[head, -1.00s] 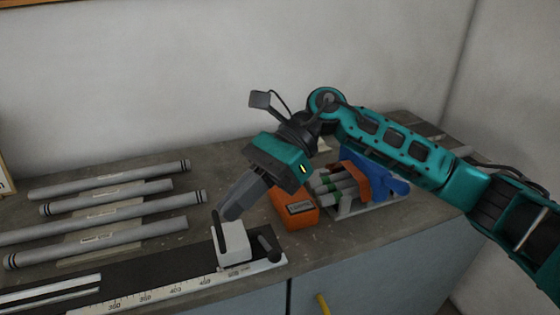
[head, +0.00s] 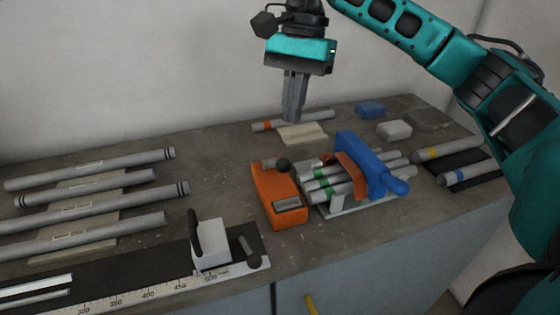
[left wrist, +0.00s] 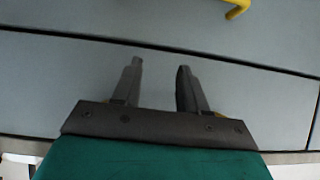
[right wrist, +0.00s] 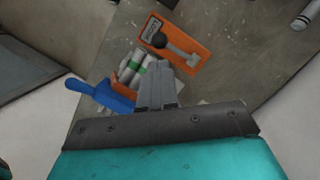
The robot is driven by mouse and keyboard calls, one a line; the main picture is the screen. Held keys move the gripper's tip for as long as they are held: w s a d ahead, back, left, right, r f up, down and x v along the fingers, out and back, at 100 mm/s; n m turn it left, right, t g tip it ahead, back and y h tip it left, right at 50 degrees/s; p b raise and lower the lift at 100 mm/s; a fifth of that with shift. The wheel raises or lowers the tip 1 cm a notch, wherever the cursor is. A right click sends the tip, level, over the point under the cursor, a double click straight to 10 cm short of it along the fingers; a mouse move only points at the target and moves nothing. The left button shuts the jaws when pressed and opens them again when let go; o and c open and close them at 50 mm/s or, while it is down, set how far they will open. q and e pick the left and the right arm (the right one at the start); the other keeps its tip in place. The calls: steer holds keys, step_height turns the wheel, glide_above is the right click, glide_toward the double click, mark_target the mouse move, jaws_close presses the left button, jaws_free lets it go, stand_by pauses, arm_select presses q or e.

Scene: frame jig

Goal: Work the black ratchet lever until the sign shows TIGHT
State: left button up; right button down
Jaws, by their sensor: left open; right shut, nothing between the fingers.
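An orange unit (head: 270,192) stands mid-bench. Its grey lever ends in a black ball knob (head: 283,164), also visible in the right wrist view (right wrist: 159,40). My right gripper (head: 292,120) is shut and empty, pointing down above the bench behind the orange unit. In the right wrist view, its fingers (right wrist: 157,75) appear below the orange unit. My left gripper (left wrist: 160,68) is open and empty in front of grey cabinet doors; the head view does not show it.
A blue clamp (head: 365,165) spans several tubes right of the orange unit. A white stop block (head: 211,245) with a black handle and a black knob stands on the ruler (head: 150,297) at front left. Several grey tubes (head: 95,180) lie at left. The wall is behind.

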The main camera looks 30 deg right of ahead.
mark_target(287, 160)
steer(key=b+x, duration=0.5)
steer(key=x, duration=0.2)
steer(key=shift+s, duration=0.1)
stand_by(0.4)
steer(key=shift+f, duration=0.1)
